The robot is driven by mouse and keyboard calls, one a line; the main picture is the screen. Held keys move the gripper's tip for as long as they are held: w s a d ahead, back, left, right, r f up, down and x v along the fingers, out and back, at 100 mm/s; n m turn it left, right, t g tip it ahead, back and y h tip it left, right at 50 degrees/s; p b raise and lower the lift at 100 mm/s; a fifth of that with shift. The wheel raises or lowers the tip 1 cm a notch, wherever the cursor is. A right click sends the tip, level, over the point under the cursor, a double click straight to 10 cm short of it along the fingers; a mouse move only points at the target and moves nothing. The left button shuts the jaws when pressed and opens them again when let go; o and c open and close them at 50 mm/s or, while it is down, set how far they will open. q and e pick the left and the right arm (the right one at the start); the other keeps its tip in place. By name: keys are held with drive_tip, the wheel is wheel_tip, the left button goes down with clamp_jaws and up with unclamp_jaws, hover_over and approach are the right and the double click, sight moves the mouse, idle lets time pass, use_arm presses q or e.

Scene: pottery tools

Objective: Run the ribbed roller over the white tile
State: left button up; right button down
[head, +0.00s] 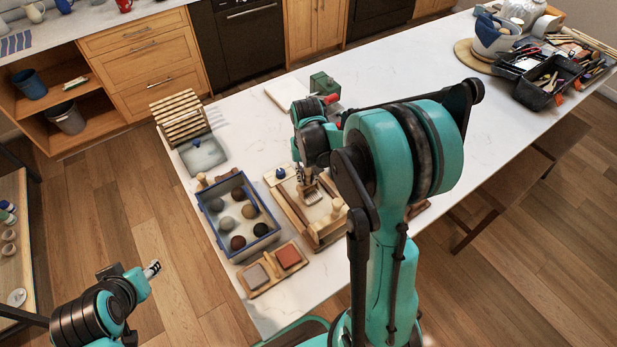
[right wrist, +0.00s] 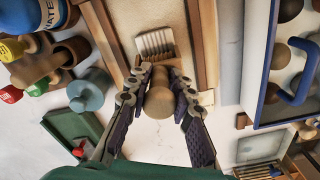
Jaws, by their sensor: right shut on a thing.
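My right gripper (head: 304,174) points down over a wooden frame (head: 284,206) on the white worktop. In the right wrist view its fingers (right wrist: 160,92) are shut on the round wooden handle of the ribbed roller (right wrist: 157,44). The roller's pale ribbed part shows past the fingertips, over a pale tile (right wrist: 143,15) lying between two wooden rails. I cannot tell whether the roller touches the tile. The roller also shows below the gripper in the head view (head: 311,196). My left gripper (head: 152,269) is away from the table at lower left; its finger state is unclear.
A blue-rimmed tray (head: 213,207) with several balls stands left of the frame. A wooden holder (head: 263,284) with two blocks is in front. The worktop's far middle is clear.

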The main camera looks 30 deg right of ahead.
drive_tip(key=shift+s, duration=0.25)
drive_tip(key=shift+s+r, duration=0.15)
drive_tip(key=shift+s, duration=0.25)
drive_tip(key=shift+s+d, duration=0.1)
drive_tip(key=shift+s, duration=0.5)
idle(0.4)
